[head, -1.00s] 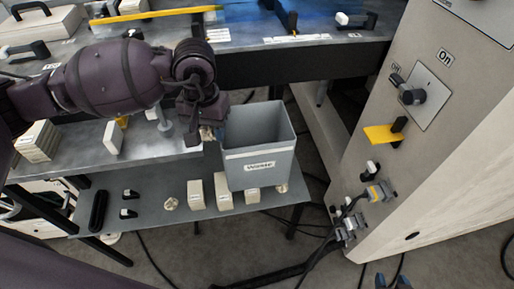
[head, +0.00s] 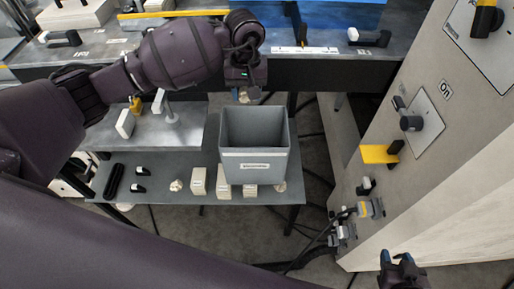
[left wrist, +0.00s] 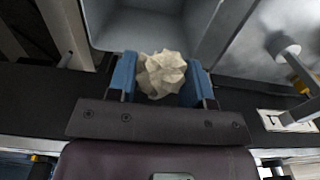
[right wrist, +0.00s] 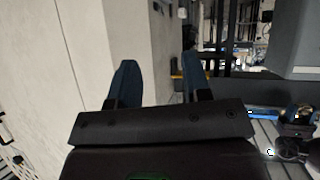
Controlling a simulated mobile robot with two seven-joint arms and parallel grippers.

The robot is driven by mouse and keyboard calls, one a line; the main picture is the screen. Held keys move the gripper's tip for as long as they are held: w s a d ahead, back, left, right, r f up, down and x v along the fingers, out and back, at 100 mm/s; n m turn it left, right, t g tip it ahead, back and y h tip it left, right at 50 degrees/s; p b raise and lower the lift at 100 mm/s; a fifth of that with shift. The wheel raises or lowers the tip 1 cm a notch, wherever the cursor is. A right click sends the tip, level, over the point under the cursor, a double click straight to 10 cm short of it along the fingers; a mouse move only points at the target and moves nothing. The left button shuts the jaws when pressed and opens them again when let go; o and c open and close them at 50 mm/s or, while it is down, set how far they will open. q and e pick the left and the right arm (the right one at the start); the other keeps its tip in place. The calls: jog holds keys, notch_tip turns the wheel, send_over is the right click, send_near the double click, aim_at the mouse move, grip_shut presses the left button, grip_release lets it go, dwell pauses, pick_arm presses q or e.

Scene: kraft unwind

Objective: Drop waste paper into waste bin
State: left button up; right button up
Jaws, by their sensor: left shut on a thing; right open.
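The grey waste bin (head: 256,163) stands open at the top on the lower shelf in the head view, with a label on its front. My left gripper (head: 245,94) is just behind the bin's far rim, above it. In the left wrist view, my left gripper (left wrist: 163,78) is shut on a crumpled cream ball of waste paper (left wrist: 160,74), and the bin (left wrist: 150,28) opens just past the fingertips. Another crumpled paper ball (head: 177,185) lies on the shelf left of the bin. My right gripper (right wrist: 158,85) is open and empty; it also shows at the head view's lower right (head: 397,260).
Small cream boxes (head: 198,181) stand on the shelf (head: 150,160) beside the bin. Cables run over the floor. The dark table edge (head: 320,75) is behind the bin.

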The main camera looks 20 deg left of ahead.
pick_arm(q)
jog(key=shift+w+a+n, duration=0.1)
jog(key=shift+w+n, duration=0.2)
jog(key=shift+w, duration=0.05)
jog(key=shift+f, duration=0.55)
notch_tip(320, 180, down, 3)
jog(key=shift+r+b, duration=0.1)
jog(key=shift+b, duration=0.35)
notch_tip(320, 180, down, 2)
jog(key=shift+w+f+b, duration=0.1)
jog(key=shift+f+b, duration=0.05)
jog(key=shift+b, duration=0.2)
pick_arm(e)
jog(key=shift+s+a+f, duration=0.1)
jog(key=shift+s+f, duration=0.1)
jog(key=shift+f, duration=0.35)
jog(key=shift+s+a+f, duration=0.1)
jog(key=shift+s+f, duration=0.1)
jog(key=shift+f, duration=0.3)
jog(key=shift+s+d, duration=0.1)
pick_arm(q)
jog(key=o, duration=0.8)
jog(key=shift+o, duration=0.7)
pick_arm(e)
jog(key=shift+s+f+g, duration=0.3)
jog(key=shift+s+f, duration=0.15)
jog(key=shift+s, duration=0.05)
